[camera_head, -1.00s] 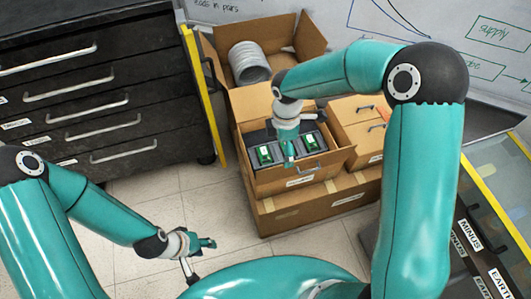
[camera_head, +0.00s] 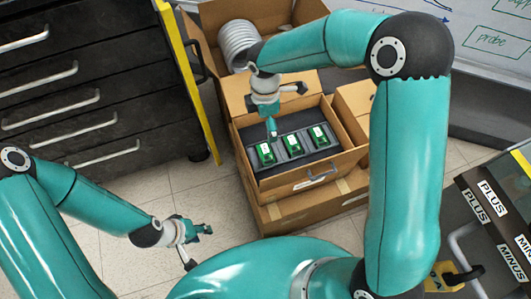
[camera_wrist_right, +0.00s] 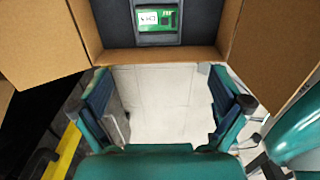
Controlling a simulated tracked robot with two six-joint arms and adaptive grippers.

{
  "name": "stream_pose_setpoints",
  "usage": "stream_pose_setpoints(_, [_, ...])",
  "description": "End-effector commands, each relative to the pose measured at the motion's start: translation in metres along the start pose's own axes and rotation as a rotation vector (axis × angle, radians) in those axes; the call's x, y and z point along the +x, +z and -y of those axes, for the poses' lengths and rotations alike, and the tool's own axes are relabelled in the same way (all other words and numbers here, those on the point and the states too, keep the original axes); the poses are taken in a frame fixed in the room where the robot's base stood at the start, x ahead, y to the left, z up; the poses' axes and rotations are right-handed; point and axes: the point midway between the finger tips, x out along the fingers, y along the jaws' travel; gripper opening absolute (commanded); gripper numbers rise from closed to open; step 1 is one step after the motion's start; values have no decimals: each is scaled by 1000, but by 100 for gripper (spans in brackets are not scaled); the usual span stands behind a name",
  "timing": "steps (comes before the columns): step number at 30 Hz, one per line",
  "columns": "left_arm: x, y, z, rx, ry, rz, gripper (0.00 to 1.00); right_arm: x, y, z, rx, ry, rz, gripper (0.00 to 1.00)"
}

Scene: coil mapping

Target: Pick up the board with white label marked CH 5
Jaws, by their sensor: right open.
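Three green boards with white labels lie in a row on dark foam in an open cardboard box: left board (camera_head: 267,153), middle board (camera_head: 293,146), right board (camera_head: 319,137). Their label text is too small to read in the head view. My right gripper (camera_head: 272,128) is over the box's left side, near the left board. In the right wrist view its fingers (camera_wrist_right: 163,108) are wide apart with nothing between them. A green board (camera_wrist_right: 157,17) sits beyond them at the top edge; I cannot read its label surely. My left gripper (camera_head: 198,231) hangs low at left, fingers unclear.
The box walls (camera_head: 305,178) stand around the boards. Behind is a box with a silvery coil (camera_head: 240,46). A black drawer cabinet (camera_head: 80,90) stands at left, a labelled dark unit (camera_head: 490,215) at right. Floor between cabinet and boxes is clear.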

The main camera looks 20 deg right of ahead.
Motion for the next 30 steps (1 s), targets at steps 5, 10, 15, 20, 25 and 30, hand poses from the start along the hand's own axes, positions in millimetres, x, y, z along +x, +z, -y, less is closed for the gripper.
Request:
stream_pose_setpoints(5, [10, 0, 4, 0, 0, 0, 40, 21, 4, 2, 7, -3, 1, 100])
stream_pose_setpoints(10, [15, 0, 6, 0, 0, 0, 40, 54, 6, 3, 14, -6, 1, 100])
stream_pose_setpoints(15, [22, 0, 8, 0, 0, 0, 40, 91, 7, 3, 15, -5, 1, 100])
stream_pose_setpoints(20, [26, 0, 9, 0, 0, 0, 40, 115, 7, 3, 15, -3, 0, 100])
stream_pose_setpoints(25, [27, 0, 10, 0, 0, 0, 40, 124, 7, 2, 16, -1, 0, 100])
stream_pose_setpoints(30, [30, 0, 11, 0, 0, 0, 40, 137, 8, 1, 16, -2, 0, 100])
